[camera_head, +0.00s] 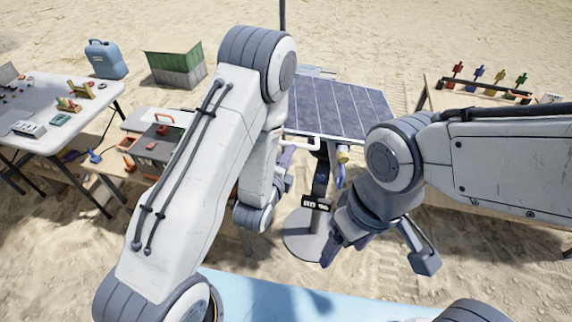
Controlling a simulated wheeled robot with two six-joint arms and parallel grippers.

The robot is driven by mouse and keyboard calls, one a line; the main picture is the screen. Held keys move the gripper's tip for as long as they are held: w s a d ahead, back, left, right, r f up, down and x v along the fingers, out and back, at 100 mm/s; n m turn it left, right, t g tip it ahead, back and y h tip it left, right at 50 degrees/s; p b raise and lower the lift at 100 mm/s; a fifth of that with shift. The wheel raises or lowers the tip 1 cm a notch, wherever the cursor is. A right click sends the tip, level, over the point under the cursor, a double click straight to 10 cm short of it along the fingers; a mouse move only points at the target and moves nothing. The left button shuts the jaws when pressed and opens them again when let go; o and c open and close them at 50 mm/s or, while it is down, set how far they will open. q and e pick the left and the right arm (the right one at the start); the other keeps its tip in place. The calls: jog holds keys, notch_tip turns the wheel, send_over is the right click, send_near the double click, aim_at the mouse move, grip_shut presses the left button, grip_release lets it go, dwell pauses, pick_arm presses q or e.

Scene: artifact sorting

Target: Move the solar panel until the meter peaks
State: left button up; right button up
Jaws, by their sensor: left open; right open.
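The solar panel (338,108) is a dark blue gridded slab, tilted on a stand with a round grey base (300,240), in the middle of the head view. A small dark box with white readouts, perhaps the meter (316,204), sits low on the stand's post; its reading is too small to tell. My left gripper (286,170) is beside the post, just below the panel's near left edge, open and partly hidden by my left arm. Whether it touches a pale handle bar (300,142) there I cannot tell. My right gripper (378,255) is open and empty, right of the base.
A table with small parts (75,90) and a lower bench with a grey toolbox (155,143) stand at left. A blue jug (105,60) and a green-topped crate (175,62) are behind. A table with coloured levers (490,82) is at right. A light blue surface (270,297) lies in front.

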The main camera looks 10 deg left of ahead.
pick_arm(q)
jog(key=p+v, duration=0.2)
jog(key=p, duration=0.2)
jog(key=shift+s+a+r+p, duration=0.1)
jog(key=shift+s+r+p, duration=0.1)
jog(key=shift+s+p, duration=0.15)
